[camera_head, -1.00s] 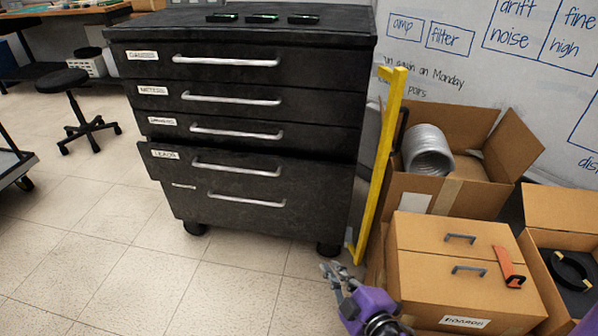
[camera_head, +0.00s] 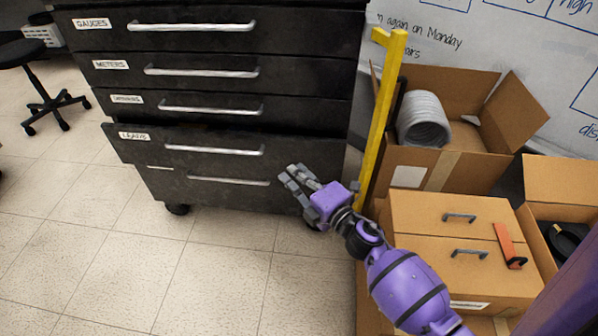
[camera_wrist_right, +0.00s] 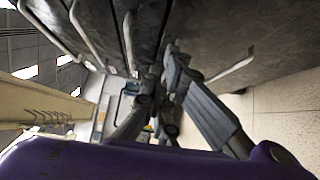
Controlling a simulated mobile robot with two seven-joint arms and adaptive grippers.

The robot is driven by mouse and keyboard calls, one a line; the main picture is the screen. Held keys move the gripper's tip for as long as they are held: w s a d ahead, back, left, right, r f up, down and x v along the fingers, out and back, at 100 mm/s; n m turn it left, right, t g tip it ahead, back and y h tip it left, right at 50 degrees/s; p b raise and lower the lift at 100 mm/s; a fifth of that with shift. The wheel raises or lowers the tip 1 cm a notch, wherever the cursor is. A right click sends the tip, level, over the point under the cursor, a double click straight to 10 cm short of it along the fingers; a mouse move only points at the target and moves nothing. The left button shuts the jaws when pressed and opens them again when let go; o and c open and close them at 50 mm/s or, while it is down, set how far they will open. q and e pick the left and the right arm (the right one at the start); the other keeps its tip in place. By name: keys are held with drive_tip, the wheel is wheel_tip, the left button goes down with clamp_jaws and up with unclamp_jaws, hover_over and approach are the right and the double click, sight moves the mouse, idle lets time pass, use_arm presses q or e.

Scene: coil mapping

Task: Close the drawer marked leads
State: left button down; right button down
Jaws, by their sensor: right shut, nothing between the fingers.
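The leads drawer (camera_head: 190,139) is in the black drawer chest, below several other labelled drawers. It has a white label at its left end and a long silver handle (camera_head: 214,150). Its front stands out past the drawer above, so it is partly open. My right gripper (camera_head: 288,176) is shut and empty, near the chest's lower right, beside the right end of the leads drawer. I cannot tell whether it touches the front. In the right wrist view its grey fingers (camera_wrist_right: 172,72) point along the dark drawer fronts. My left gripper is not in view.
A yellow upright bar (camera_head: 380,120) stands right of the chest. Open cardboard boxes (camera_head: 470,180) crowd the right side, one with a silver duct coil (camera_head: 423,119). A black stool (camera_head: 45,90) is at left. The tiled floor (camera_head: 130,260) in front is clear.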

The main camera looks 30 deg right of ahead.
sight(286, 138)
drive_tip(key=shift+w+d+b, duration=0.2)
drive_tip(key=shift+w+b, duration=0.05)
drive_tip(key=shift+w, duration=1.4)
drive_tip(key=shift+w+d+b, duration=0.15)
drive_tip(key=shift+w+b, duration=0.05)
drive_tip(key=shift+w, duration=1.4)
drive_tip(key=shift+w+d+b, duration=0.2)
drive_tip(key=shift+w+b, duration=0.05)
drive_tip(key=shift+w, duration=1.4)
drive_tip(key=w+d, duration=0.1)
drive_tip(key=w+b, duration=0.1)
drive_tip(key=w+d, duration=0.1)
drive_tip(key=w, duration=0.1)
drive_tip(key=shift+d+f, duration=0.15)
drive_tip(key=shift+d, duration=0.15)
drive_tip(key=shift+d+r, duration=0.15)
drive_tip(key=shift+r, duration=0.15)
